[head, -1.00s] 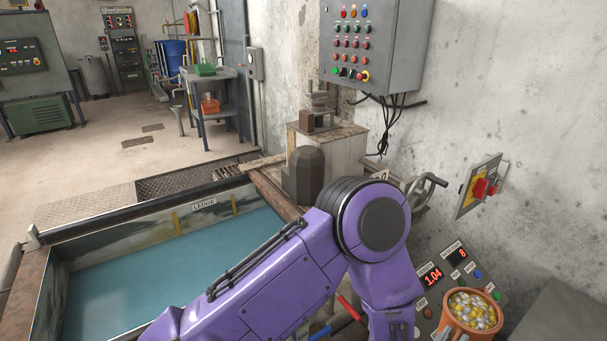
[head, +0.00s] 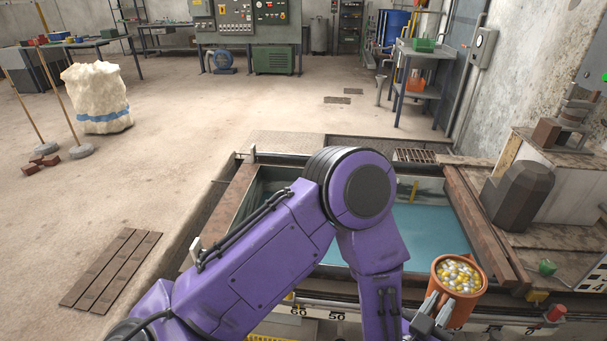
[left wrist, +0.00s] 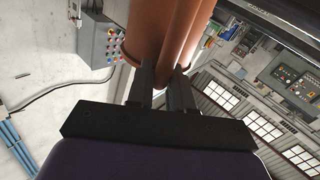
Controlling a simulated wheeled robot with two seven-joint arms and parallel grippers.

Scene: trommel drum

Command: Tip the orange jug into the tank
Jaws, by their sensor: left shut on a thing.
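The orange jug (head: 467,308) is upright and full of small yellow, white and grey pieces. My left gripper (head: 432,314) is shut on the jug's side, and its dark fingers (left wrist: 165,88) clasp a part of the jug (left wrist: 160,35) in the left wrist view. The tank (head: 428,232) holds blue-green water. The jug is at the tank's near right side in the head view, in front of its near edge. My purple left arm covers the middle of the tank. My right gripper is in neither view.
A wooden beam (head: 483,226) runs along the tank's right side, with a dark grey block (head: 518,195) beside it. A red button (head: 555,313) and a small green lump (head: 547,267) are to the right of the jug. Open floor lies left of the tank.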

